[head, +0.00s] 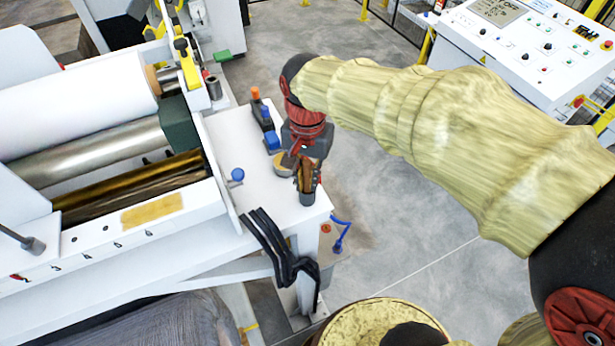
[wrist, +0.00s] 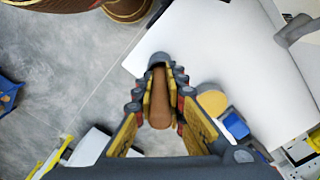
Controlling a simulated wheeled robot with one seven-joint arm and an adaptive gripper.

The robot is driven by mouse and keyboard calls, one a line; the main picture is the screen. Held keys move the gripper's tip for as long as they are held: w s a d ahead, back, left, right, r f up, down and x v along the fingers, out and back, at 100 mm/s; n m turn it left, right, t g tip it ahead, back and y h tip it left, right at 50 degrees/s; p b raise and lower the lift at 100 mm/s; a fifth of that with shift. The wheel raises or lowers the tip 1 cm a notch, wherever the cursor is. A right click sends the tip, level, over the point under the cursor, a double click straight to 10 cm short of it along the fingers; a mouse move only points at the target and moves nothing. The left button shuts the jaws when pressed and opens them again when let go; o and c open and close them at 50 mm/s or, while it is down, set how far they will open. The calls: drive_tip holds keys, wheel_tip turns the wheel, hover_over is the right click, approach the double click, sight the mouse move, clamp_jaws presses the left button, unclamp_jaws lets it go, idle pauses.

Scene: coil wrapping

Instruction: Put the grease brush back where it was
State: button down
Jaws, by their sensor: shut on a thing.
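The brown handle of the grease brush (wrist: 160,100) lies between the two fingers of my gripper (wrist: 160,82) in the wrist view. My gripper is shut on it. In the head view, my gripper (head: 304,168) points down over the front right corner of the white machine table (head: 240,150). A small dark grey cup-like piece (head: 307,198) shows right below the fingers. It also shows at the far end of the handle in the wrist view (wrist: 159,58). The bristles are hidden, and I cannot tell whether the brush is inside that piece.
A tan round tin (head: 283,160) and a blue block (head: 272,141) stand close beside my gripper. An orange-topped bottle (head: 255,100) is farther back. Rollers fill the machine's left side.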

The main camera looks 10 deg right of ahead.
sight(308, 162)
drive_tip(key=shift+f, duration=0.2)
drive_tip(key=c, duration=1.8)
unclamp_jaws()
drive_tip(key=shift+r, duration=0.1)
drive_tip(key=shift+c, duration=0.2)
wheel_tip(308, 162, up, 12)
drive_tip(key=shift+r+b, duration=0.15)
drive_tip(key=shift+b, duration=0.5)
drive_tip(key=s+d+f+n+t, duration=0.2)
drive_tip(key=s+d+f+n, duration=0.1)
drive_tip(key=s+d, duration=0.3)
drive_tip(key=s+d+f+n+t, duration=0.2)
drive_tip(key=s+d+t, duration=0.1)
drive_tip(key=s+d, duration=0.3)
drive_tip(key=shift+f+n+t, duration=0.3)
drive_tip(key=shift+f+n, duration=0.1)
